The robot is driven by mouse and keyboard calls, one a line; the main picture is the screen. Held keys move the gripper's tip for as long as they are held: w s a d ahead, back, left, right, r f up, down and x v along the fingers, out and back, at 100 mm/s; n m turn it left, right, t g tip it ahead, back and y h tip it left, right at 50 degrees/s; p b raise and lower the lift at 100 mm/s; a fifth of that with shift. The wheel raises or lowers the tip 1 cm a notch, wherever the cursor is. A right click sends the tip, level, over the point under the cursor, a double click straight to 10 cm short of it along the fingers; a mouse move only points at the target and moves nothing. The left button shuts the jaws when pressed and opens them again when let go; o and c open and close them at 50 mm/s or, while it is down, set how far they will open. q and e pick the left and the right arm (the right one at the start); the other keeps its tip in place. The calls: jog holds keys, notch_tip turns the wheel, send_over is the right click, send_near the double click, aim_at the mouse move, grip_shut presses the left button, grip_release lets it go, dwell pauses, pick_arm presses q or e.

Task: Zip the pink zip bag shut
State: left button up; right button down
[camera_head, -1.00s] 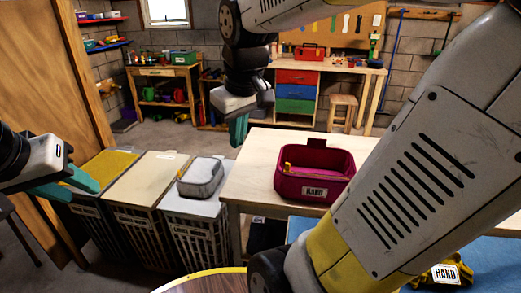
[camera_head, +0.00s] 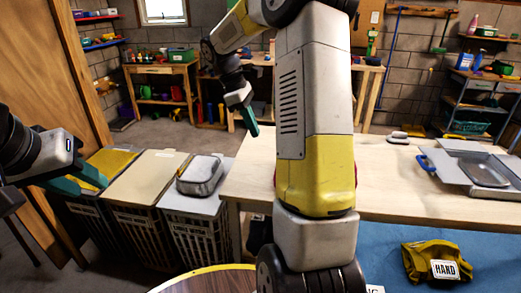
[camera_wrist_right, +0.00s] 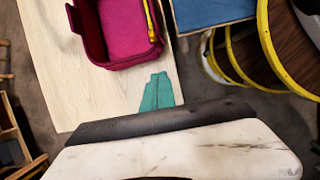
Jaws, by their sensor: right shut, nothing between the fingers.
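The pink zip bag (camera_wrist_right: 125,58) stands on the pale wooden table (camera_wrist_right: 80,100). In the wrist view its top is open, and a yellow zip strip (camera_wrist_right: 152,22) shows along its right side. In the head view my right arm hides nearly all of it. My right gripper (camera_wrist_right: 158,92) is shut and empty, its teal fingers together over the table just below the bag in the wrist view. It also shows in the head view (camera_head: 252,124), above the table's left corner. My left gripper (camera_head: 82,180) hangs over the bins at left, away from the bag; its finger gap is unclear.
A grey open case (camera_head: 480,170) lies at the table's right. A yellow item (camera_head: 435,262) lies on the blue surface (camera_head: 495,245). A round yellow-rimmed table (camera_head: 205,280) is in front.

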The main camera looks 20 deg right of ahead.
jog(key=shift+s+d+f, duration=0.6)
jog(key=shift+d+f, duration=0.55)
jog(key=shift+f, duration=0.45)
jog(key=shift+s+d+f, duration=0.65)
jog(key=shift+d+f, duration=0.45)
jog(key=shift+f, duration=0.55)
jog(key=shift+s+d+f, duration=0.6)
jog(key=shift+d+f, duration=0.55)
jog(key=shift+f, duration=0.45)
jog(key=s+d, duration=0.3)
jog(key=d, duration=0.2)
jog(key=s+d, duration=0.4)
jog(key=d, duration=0.2)
jog(key=s+d, duration=0.3)
jog(key=d, duration=0.3)
jog(key=shift+s, duration=0.25)
jog(key=shift+a, duration=0.15)
